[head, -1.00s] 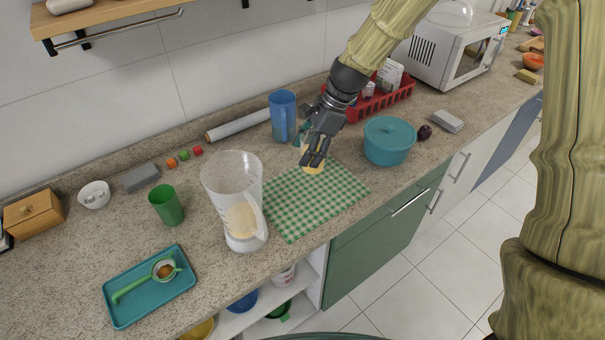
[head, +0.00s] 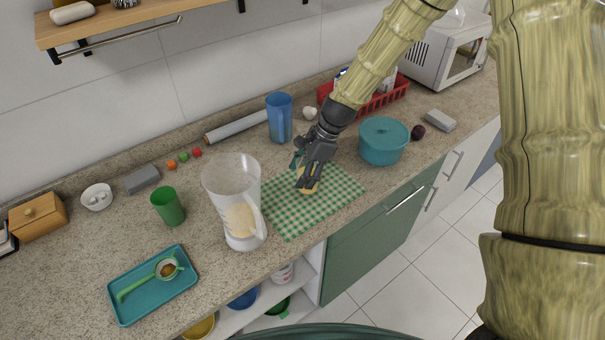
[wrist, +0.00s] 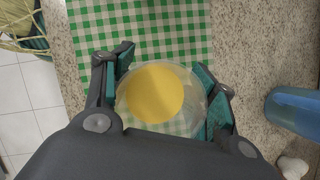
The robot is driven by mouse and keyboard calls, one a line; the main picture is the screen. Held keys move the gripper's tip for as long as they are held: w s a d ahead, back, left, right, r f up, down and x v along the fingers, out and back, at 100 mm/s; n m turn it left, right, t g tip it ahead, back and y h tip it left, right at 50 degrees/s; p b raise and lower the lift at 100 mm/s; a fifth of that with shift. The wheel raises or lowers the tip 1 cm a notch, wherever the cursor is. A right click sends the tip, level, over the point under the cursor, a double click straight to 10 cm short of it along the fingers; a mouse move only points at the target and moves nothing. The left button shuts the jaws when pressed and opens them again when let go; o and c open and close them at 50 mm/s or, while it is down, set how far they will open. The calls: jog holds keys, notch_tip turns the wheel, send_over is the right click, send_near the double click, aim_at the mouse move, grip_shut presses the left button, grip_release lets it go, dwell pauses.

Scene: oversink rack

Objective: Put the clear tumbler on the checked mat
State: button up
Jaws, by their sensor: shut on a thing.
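The clear tumbler (wrist: 188,122) is between the fingers of my gripper (wrist: 165,105) in the wrist view, with something yellow in it. My gripper (head: 307,178) is shut on it. In the head view the tumbler's yellow part (head: 308,186) shows under the fingers, and the rest is mostly hidden. The green and white checked mat (head: 290,215) lies flat on the counter. The tumbler is over the mat's back part, and the mat also shows in the wrist view (wrist: 150,30). I cannot tell whether the tumbler touches it.
A clear pitcher (head: 232,187) stands at the mat's left edge. A red basket (head: 385,98) is at the back. The front of the mat is bare.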

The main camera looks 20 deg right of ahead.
jog(key=shift+w+f, duration=0.15)
jog(key=shift+f, duration=0.55)
jog(key=shift+s, duration=0.2)
jog(key=o, duration=0.6)
jog(key=shift+w+f, duration=0.1)
jog(key=shift+c, duration=0.2)
jog(key=o, duration=0.4)
jog(key=shift+o, duration=0.2)
jog(key=shift+d+r, duration=0.1)
jog(key=shift+r, duration=0.15)
jog(key=b+v, duration=0.3)
jog(key=v, duration=0.8)
jog(key=shift+d+r, duration=0.15)
jog(key=shift+r, duration=0.2)
